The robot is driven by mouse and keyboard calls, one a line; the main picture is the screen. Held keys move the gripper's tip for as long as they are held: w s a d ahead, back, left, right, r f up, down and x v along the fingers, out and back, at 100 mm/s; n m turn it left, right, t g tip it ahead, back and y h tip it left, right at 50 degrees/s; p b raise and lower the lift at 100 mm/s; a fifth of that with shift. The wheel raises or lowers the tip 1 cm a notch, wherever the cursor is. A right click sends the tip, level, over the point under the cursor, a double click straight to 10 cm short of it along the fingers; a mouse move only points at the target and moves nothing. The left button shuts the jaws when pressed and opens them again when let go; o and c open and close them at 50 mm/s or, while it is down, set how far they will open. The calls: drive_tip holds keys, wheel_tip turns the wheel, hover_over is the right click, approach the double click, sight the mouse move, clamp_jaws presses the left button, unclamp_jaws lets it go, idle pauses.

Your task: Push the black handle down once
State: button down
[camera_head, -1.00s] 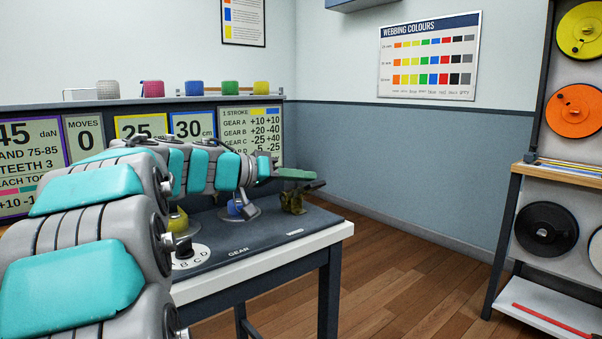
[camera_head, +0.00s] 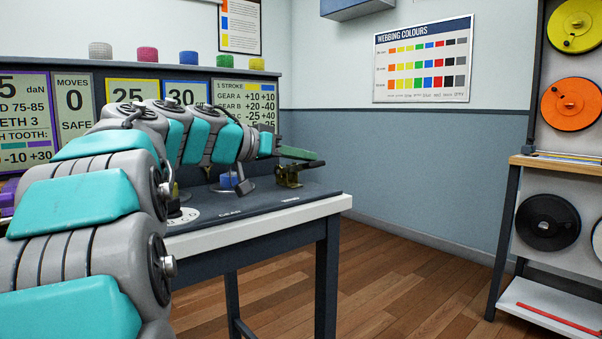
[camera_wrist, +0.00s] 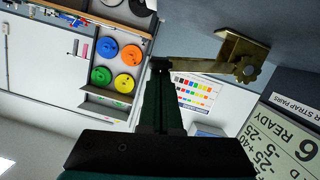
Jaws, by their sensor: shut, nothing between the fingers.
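A brass ratchet (camera_head: 288,178) stands at the right end of the bench, with its lever reaching up and to the right. In the wrist view the ratchet (camera_wrist: 240,52) is at the upper right. Its lever runs left to a small black end, the black handle (camera_wrist: 160,63), at the fingertips. My gripper (camera_head: 306,156) has dark green fingers, is shut and empty, and lies just above the lever. In the wrist view the gripper (camera_wrist: 160,80) points up at the black handle. I cannot tell whether they touch. The handle's far side is hidden.
The bench (camera_head: 270,221) has a knob on a blue base (camera_head: 229,180) left of the ratchet. The sign behind it reads MOVES 0 (camera_head: 74,101). A rack of coloured spools (camera_head: 571,105) stands at the right. The floor between is clear.

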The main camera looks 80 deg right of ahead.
drive_tip(key=shift+s+a+f+m+b, duration=0.15)
drive_tip(key=shift+f+b, duration=0.3)
drive_tip(key=shift+b, duration=0.45)
drive_tip(key=shift+s+a+f+m+b, duration=0.15)
drive_tip(key=shift+f+b, duration=0.3)
drive_tip(key=shift+b, duration=0.45)
drive_tip(key=shift+w+r, duration=0.1)
drive_tip(key=shift+r, duration=0.1)
drive_tip(key=shift+r+p, duration=0.3)
drive_tip(key=w+a+r+p, duration=0.1)
drive_tip(key=w+a+r, duration=0.4)
drive_tip(key=w+a, duration=0.1)
drive_tip(key=shift+w+a+r+p, duration=0.15)
drive_tip(key=shift+w+r+p, duration=0.15)
drive_tip(key=shift+w, duration=0.4)
